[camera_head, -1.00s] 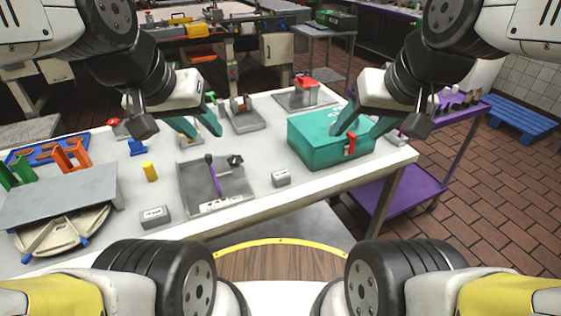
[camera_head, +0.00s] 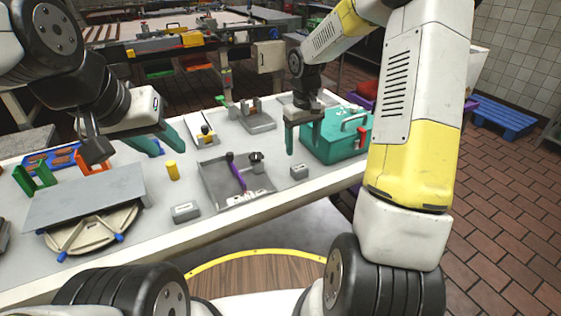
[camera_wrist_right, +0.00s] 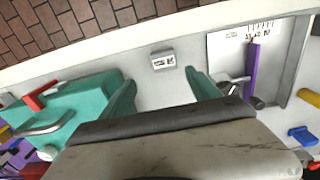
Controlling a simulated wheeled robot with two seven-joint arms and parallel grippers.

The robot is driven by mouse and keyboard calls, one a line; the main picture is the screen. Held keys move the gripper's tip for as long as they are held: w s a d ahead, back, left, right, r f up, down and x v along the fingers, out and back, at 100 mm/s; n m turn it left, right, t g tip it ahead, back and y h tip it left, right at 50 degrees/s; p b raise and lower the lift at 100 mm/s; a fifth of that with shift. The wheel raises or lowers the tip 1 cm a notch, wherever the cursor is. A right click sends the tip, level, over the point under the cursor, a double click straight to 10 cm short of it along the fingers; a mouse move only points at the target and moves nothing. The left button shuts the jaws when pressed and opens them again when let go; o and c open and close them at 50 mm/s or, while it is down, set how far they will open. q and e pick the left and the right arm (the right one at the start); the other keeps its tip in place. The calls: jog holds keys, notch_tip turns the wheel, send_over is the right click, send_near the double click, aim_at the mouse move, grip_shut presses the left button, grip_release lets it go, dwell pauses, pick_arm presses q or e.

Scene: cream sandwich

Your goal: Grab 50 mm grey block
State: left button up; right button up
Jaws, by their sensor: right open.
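A small grey block (camera_head: 299,172) with a white label lies on the white table, between the grey tray and the teal box. In the right wrist view, the block (camera_wrist_right: 162,59) shows just beyond and between the fingertips. My right gripper (camera_head: 303,148) points down above and behind this block, open and empty. It also shows in the right wrist view (camera_wrist_right: 160,82). A second, larger-looking grey block (camera_head: 186,211) lies near the table's front edge, left of the tray. The label writing is too small to read. My left gripper (camera_head: 166,148) hangs over the table's left part, apparently open and empty.
The teal box (camera_head: 335,148) with a red latch stands close to the right of my right gripper. The grey tray (camera_head: 215,190) holds a purple-handled tool. The table's front edge is near the blocks.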

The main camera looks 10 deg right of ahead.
aim_at(299, 167)
jog(key=shift+w+a+f, duration=0.15)
jog(key=shift+f, duration=0.35)
jog(key=shift+w+a+f, duration=0.1)
jog(key=shift+a+f, duration=0.05)
jog(key=shift+f, duration=0.35)
jog(key=f, duration=0.5)
jog(key=s+f, duration=0.1)
jog(key=f, duration=0.1)
jog(key=shift+f, duration=0.2)
jog(key=c, duration=1.5)
jog(key=shift+r, duration=0.15)
